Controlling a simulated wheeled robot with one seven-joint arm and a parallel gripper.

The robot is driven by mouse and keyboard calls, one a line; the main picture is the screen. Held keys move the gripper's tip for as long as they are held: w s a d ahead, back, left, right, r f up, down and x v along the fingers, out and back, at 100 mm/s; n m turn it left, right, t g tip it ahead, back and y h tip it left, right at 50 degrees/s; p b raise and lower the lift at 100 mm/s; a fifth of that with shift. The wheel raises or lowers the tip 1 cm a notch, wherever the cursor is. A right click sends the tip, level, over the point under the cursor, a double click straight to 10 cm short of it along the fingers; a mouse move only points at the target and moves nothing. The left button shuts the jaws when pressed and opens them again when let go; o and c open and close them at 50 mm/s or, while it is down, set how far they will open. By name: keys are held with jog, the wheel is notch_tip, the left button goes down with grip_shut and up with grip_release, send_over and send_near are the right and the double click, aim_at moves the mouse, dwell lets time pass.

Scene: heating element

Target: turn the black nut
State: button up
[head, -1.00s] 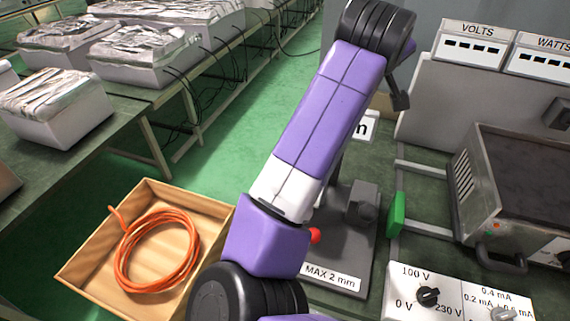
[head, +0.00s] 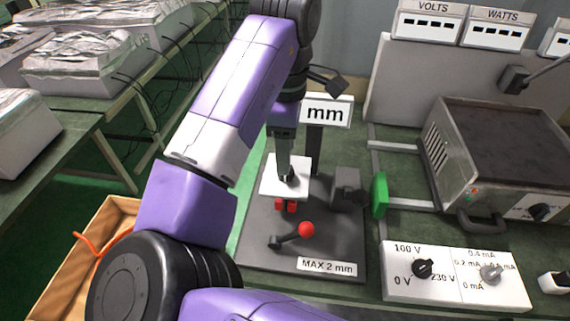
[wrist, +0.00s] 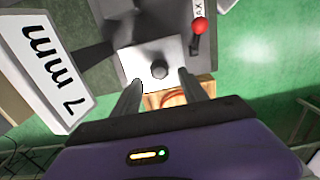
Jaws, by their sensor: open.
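The black nut (wrist: 159,69) is a small dark round piece on a white square plate (wrist: 150,50). In the head view the nut (head: 289,175) shows at the tip of my gripper, partly hidden by it. My gripper (wrist: 162,82) is open and empty, with one finger on each side of the picture's middle. The nut lies between the lines of the two fingers, just beyond their tips. In the head view my gripper (head: 284,160) points down over the white plate; I cannot tell whether it touches the nut.
The plate stands on a dark base (head: 335,245) with red blocks (head: 285,205) and a red-ball lever (head: 306,229) in front. An "mm" sign (head: 327,112) stands behind.

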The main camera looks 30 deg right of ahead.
jog(key=shift+f, duration=2.15)
jog(key=shift+c, duration=0.2)
grip_shut()
